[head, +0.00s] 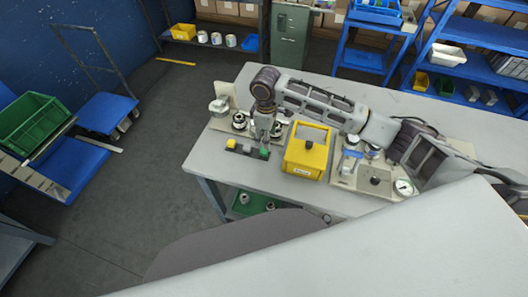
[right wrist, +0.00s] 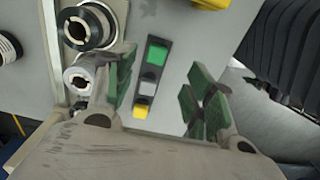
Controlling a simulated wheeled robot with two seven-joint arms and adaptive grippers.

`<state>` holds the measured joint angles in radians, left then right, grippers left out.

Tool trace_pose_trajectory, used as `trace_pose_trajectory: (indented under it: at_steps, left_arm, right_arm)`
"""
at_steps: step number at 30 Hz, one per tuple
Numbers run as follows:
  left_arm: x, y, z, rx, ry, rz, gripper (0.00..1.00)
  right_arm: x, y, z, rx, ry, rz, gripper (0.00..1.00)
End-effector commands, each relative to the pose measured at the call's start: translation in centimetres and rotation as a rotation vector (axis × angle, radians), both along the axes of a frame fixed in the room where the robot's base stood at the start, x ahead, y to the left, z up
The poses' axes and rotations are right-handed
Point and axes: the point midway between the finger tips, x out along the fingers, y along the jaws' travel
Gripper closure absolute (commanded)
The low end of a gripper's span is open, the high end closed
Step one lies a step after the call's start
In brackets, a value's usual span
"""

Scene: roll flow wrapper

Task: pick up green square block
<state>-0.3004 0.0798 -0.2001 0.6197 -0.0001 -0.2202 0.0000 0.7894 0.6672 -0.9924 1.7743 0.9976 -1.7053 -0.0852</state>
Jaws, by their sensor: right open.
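The green square block (right wrist: 156,55) sits at one end of a dark narrow holder (right wrist: 136,99), in line with a white block (right wrist: 148,84) and a yellow block (right wrist: 141,111). In the head view the green block (head: 264,153) is at the holder's right end and the yellow block (head: 231,143) at its left end. My right gripper (right wrist: 160,92) is open and empty, with its green-padded fingers on either side of the holder in the wrist view. In the head view the right gripper (head: 263,136) points down close to the green block. My left gripper is not in view.
A yellow box (head: 306,150) stands just right of the holder. Metal roll parts (head: 239,120) stand on a plate behind it. A fixture with a gauge (head: 403,187) lies further right. The grey table (head: 211,154) is clear at the front left.

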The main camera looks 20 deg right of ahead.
Motion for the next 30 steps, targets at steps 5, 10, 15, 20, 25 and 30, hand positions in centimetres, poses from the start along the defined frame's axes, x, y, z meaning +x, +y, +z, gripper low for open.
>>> trace_pose_trajectory:
  at_steps: [5, 10, 15, 20, 25, 30]
  left_arm:
    - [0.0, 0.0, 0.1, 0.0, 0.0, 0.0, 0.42]
    - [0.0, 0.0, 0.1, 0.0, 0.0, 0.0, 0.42]
    - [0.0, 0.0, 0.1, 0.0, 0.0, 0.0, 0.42]
    - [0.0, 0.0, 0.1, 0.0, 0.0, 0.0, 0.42]
    - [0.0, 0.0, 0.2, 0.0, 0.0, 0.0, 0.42]
    - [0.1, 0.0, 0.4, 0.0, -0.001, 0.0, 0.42]
  right_arm:
    - [-0.1, 0.0, -2.4, -0.001, 0.003, 0.0, 0.46]
    - [0.0, 0.0, -3.6, -0.001, 0.002, 0.001, 0.46]
    - [0.0, 0.0, -3.9, 0.0, 0.0, 0.001, 0.46]
    - [0.0, 0.0, -3.8, 0.0, 0.0, 0.001, 0.46]
    - [0.0, -0.1, -4.2, 0.0, 0.001, 0.001, 0.46]
    - [0.0, -0.3, -5.6, -0.002, 0.003, 0.0, 0.46]
